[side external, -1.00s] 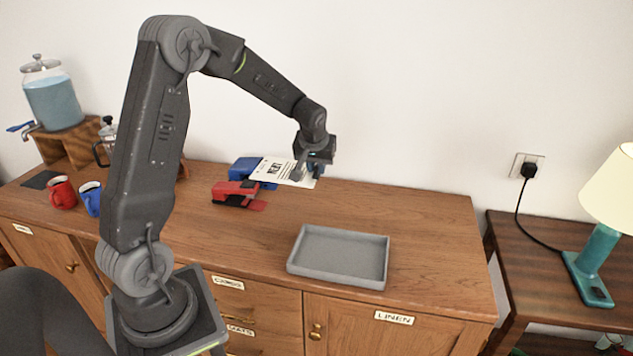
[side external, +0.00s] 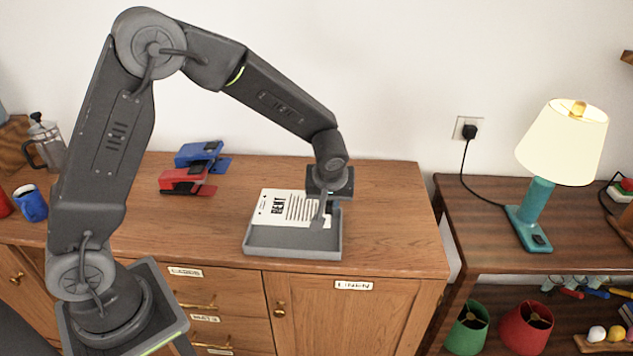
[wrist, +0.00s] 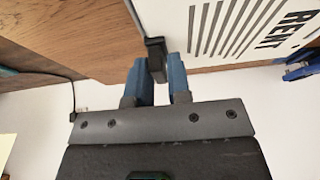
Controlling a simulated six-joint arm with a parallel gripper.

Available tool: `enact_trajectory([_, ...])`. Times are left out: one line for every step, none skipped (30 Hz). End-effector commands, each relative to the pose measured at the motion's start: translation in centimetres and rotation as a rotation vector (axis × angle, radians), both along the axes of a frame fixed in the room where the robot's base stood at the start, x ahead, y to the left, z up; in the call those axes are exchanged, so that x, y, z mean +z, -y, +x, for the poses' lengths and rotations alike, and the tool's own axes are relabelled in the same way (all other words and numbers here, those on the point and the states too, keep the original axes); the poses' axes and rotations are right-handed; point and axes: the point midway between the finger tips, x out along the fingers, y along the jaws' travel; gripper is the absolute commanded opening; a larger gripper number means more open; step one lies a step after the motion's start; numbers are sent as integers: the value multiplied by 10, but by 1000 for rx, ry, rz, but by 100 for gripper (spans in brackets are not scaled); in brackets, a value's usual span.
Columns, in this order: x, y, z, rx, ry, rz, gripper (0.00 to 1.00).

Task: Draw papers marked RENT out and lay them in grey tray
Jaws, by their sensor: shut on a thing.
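The white paper marked RENT (side external: 276,207) is over the grey tray (side external: 293,253), covering much of its inside. Whether it touches the tray floor is unclear, and I cannot tell if it is one sheet or several. My gripper (side external: 322,222) is at the paper's right end, above the tray's right part. In the wrist view the two blue-grey fingers (wrist: 157,75) are shut on a small dark block at the edge of the RENT paper (wrist: 240,30). The dark block looks like a clip on the papers.
A blue hole punch or stapler (side external: 197,152) and a red one (side external: 181,180) stand left of the tray. A blue mug (side external: 32,206) is at the far left. A lamp (side external: 540,190) stands on the right-hand table. The counter between punches and tray is clear.

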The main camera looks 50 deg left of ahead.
Motion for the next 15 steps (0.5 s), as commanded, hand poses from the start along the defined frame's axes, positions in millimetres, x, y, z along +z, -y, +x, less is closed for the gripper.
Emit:
enact_trajectory([-3, 1, 0, 0, -1, 0, 0])
enact_trajectory([-4, 1, 0, 1, -1, 0, 0])
enact_trajectory([-7, 0, 0, 1, -1, 0, 0])
enact_trajectory([-9, 0, 0, 1, -1, 0, 0])
enact_trajectory([-11, 0, 0, 0, -1, 0, 0])
enact_trajectory([-15, 0, 0, -1, -2, 0, 0])
enact_trajectory([-18, 0, 0, 0, -3, 0, 0])
enact_trajectory([-21, 0, -1, 1, -3, 0, 0])
enact_trajectory([-25, 0, 0, 0, -2, -1, 0])
enact_trajectory([-28, 0, 0, 0, -2, -1, 0])
enact_trajectory([-31, 0, 0, -1, -2, 0, 0])
enact_trajectory([-35, 0, 0, 0, -3, 0, 0])
enact_trajectory([-37, 0, 0, 0, -2, -1, 0])
enact_trajectory([-40, 0, 0, -1, -2, 0, 0])
enact_trajectory([-44, 0, 0, -1, -2, 0, 0])
